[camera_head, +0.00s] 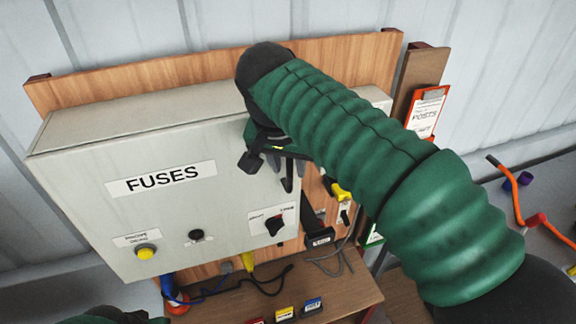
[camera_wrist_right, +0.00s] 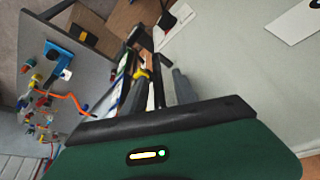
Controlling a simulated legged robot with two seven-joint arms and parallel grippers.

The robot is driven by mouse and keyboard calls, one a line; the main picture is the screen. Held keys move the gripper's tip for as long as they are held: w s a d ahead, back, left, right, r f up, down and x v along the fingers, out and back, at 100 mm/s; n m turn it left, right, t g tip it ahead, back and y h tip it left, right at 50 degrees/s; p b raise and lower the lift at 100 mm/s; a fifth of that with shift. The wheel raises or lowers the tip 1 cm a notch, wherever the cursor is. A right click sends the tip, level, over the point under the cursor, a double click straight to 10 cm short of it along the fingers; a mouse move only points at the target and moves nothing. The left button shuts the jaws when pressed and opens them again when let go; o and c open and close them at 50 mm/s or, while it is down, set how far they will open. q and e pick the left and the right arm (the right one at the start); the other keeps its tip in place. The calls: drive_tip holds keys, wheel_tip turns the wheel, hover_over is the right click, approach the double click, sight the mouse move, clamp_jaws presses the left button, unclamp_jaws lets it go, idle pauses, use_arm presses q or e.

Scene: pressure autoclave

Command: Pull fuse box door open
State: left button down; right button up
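The fuse box (camera_head: 90,215) is a pale grey cabinet labelled FUSES on a wooden board in the head view. Its front door looks shut. My right gripper (camera_head: 268,172), on the green-sleeved arm, is in front of the door's upper right part. Its dark fingers look apart, with nothing seen between them. In the right wrist view the pale door face (camera_wrist_right: 240,75) lies to the right of the fingers (camera_wrist_right: 157,88). I cannot tell whether they touch it. The arm hides the box's upper right corner. Only a bit of my left arm shows at the bottom left.
The door carries a black rotary switch (camera_head: 274,225), a yellow button (camera_head: 146,253) and a small black knob (camera_head: 196,235). A wooden shelf (camera_head: 225,305) with cables lies below. Orange clipboard (camera_head: 426,112) hangs at right. A grey bench (camera_head: 530,205) with an orange-handled item stands further right.

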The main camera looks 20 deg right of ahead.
drive_tip(key=shift+d+f, duration=0.45)
drive_tip(key=shift+f, duration=0.25)
drive_tip(key=shift+a, duration=0.3)
drive_tip(key=shift+w+a, duration=0.1)
drive_tip(key=shift+a, duration=0.15)
drive_tip(key=c, duration=0.5)
clamp_jaws()
drive_tip(key=shift+d, duration=0.3)
drive_tip(key=shift+a+r, duration=0.1)
drive_tip(key=shift+r, duration=0.05)
